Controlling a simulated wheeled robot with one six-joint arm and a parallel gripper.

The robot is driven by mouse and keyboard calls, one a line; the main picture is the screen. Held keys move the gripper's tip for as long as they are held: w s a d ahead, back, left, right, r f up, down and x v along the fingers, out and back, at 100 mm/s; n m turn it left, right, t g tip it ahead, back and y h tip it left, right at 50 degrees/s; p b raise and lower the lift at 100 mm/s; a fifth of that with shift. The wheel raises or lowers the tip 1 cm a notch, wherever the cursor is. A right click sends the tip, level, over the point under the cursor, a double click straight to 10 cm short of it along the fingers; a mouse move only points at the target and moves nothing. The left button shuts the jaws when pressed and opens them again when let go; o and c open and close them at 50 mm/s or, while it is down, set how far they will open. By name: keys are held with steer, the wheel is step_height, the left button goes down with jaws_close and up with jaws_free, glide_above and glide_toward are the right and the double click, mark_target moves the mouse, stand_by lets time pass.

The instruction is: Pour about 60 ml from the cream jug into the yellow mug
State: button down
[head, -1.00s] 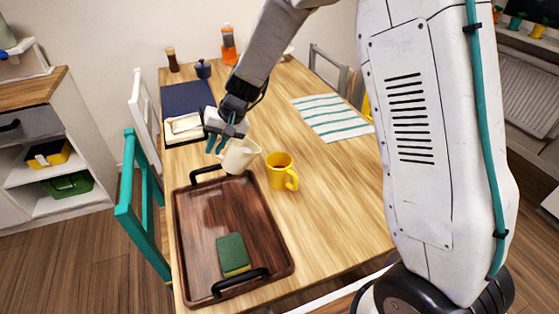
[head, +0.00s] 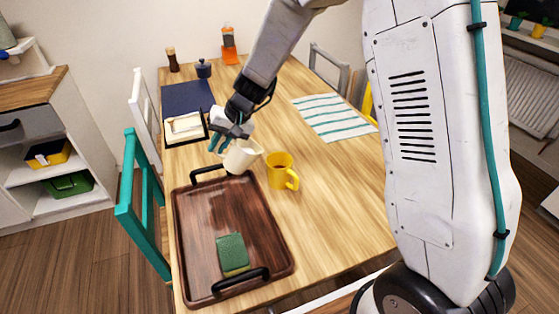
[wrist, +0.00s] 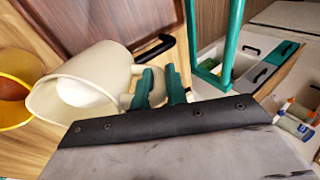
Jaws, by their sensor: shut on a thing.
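In the wrist view, the teal fingers (wrist: 157,86) close on the handle of the jug (wrist: 108,75), and white cream shows inside. The yellow mug (head: 280,171) stands upright on the table just right of the jug, handle to the right. In the wrist view the mug (wrist: 14,63) is cut off at the left; its inside looks brownish. I see no stream between them.
A dark wooden tray (head: 196,240) with black handles lies in front, holding a green sponge (head: 232,252). A striped cloth (head: 333,117) lies at the back right. A teal chair (head: 133,205) stands at the left edge. The table right of the mug is clear.

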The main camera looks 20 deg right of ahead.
mark_target(230, 150)
steer(key=shift+s+d+r+t+y, duration=0.1)
steer(key=shift+s+d+t+y, duration=0.05)
steer(key=shift+d+y, duration=0.45)
steer(key=shift+s+d+r+t+y, duration=0.1)
steer(key=shift+s+d+t+y, duration=0.05)
steer(key=shift+d+y, duration=0.45)
stand_by(2.2)
steer(key=shift+s+d+r+y, duration=0.1)
steer(key=shift+d+r+y, duration=0.15)
steer(key=shift+r+y, duration=0.15)
stand_by(1.0)
